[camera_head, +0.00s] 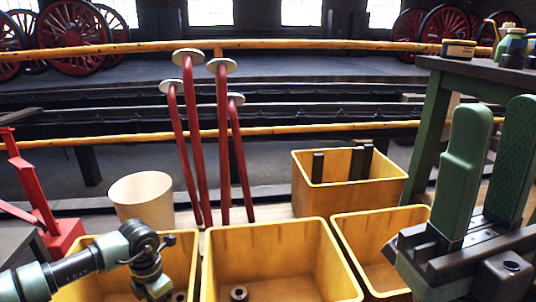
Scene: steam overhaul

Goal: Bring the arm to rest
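My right gripper (497,112) is large in the near right of the head view. Its two green padded fingers point up and stand apart, with a clear gap and nothing between them. My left arm (88,262) comes in low from the left and bends down over the near left yellow bin. Its gripper is not visible; the arm runs out of the bottom of the picture.
Yellow bins (275,228) stand in front, with a dark nut (239,293) in the middle one. A cream bucket (142,192), red rods with pale discs (222,130) and a red stand (62,235) are behind. A green-legged table (428,135) holds jars.

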